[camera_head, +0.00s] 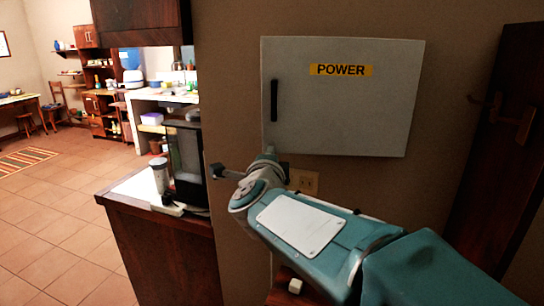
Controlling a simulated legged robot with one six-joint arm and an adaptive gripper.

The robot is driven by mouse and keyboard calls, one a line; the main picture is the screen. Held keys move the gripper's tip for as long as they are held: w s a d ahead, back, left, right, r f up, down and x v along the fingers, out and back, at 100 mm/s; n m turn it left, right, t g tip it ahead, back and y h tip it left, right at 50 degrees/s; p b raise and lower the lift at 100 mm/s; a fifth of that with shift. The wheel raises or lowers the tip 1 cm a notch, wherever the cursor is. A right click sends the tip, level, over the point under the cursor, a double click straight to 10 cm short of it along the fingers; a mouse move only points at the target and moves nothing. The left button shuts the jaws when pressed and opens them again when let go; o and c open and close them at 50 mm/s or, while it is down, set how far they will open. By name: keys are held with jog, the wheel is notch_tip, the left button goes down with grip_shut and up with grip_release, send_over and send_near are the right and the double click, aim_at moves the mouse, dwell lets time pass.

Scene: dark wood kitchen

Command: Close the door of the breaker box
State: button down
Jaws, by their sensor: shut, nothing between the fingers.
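The breaker box (345,110) is a pale grey box on the wall, with a yellow POWER label near the top of its door. A black vertical handle (274,100) is on the door's left side. The door looks flat across the box front; I cannot tell whether a small gap remains at its edge. My teal arm reaches up from the lower right, its wrist just below the box's lower left corner. My gripper (223,171), small and dark, is shut and empty, left of and below the box, apart from the handle.
A wall outlet (304,182) is below the box, close to my arm. A counter (160,215) with a coffee machine (186,160) and a cup stands at left. A dark wooden door (500,150) is at right. Open tiled floor lies far left.

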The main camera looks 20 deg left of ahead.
jog(key=w+h, duration=0.1)
jog(key=w, duration=0.1)
jog(key=w+m, duration=0.1)
jog(key=w, duration=0.1)
jog(key=w+a+h, duration=0.1)
jog(key=w, duration=0.2)
jog(key=shift+m+h, duration=0.3)
jog(key=shift+w, duration=0.3)
jog(key=shift+r+m+h, duration=0.15)
jog(key=shift+m+h, duration=0.15)
jog(key=shift+h, duration=0.2)
jog(key=shift+d, duration=0.1)
